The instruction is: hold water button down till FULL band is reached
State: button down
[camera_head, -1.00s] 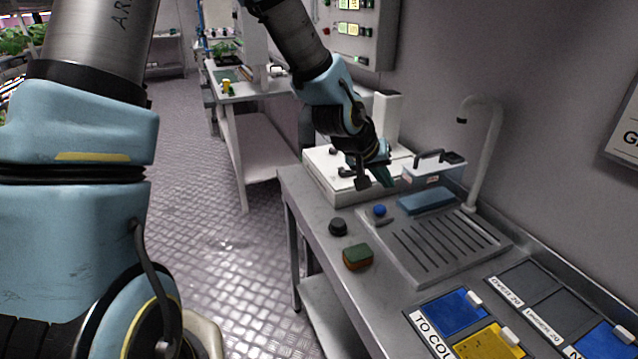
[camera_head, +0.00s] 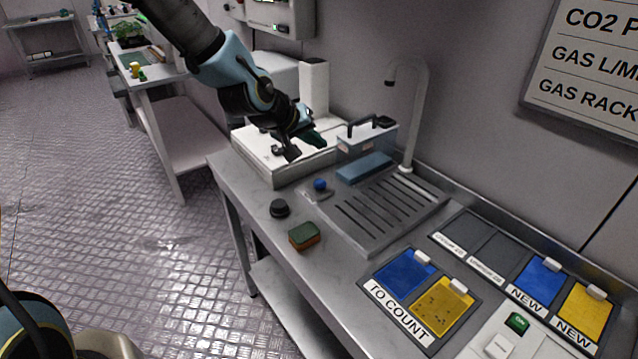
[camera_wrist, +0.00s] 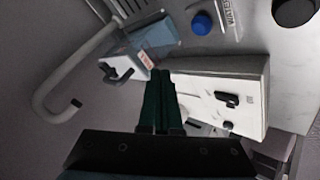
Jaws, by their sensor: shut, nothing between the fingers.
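In the wrist view the blue button (camera_wrist: 202,23) is at the top, beside a partly cut, upside-down label that seems to say WATER. My gripper (camera_head: 317,140) is above the bench, behind the button and apart from it. Its green fingers (camera_wrist: 160,76) are together and empty. A clear, handled tank (camera_head: 366,140) stands behind the drain plate; its small red-marked label (camera_wrist: 147,61) is too small to read, and no FULL band is legible.
A curved tap (camera_head: 424,115) rises beside the tank. A blue block (camera_head: 364,167) lies before the tank. A black knob (camera_head: 279,208) and green-brown sponge (camera_head: 304,237) are near the front edge. A white box-like device (camera_head: 255,150) stands left, under my gripper. Blue and yellow cards are at right.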

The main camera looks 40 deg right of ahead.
aim_at(317, 185)
notch_tip(317, 185, down, 7)
jog(key=b, duration=0.5)
jog(key=shift+f, duration=0.2)
jog(key=shift+f, duration=0.1)
dwell(1.5)
jog(key=shift+f+b, duration=0.3)
jog(key=shift+b, duration=0.15)
jog(key=shift+f+b, duration=0.35)
jog(key=shift+f, duration=0.2)
dwell(4.4)
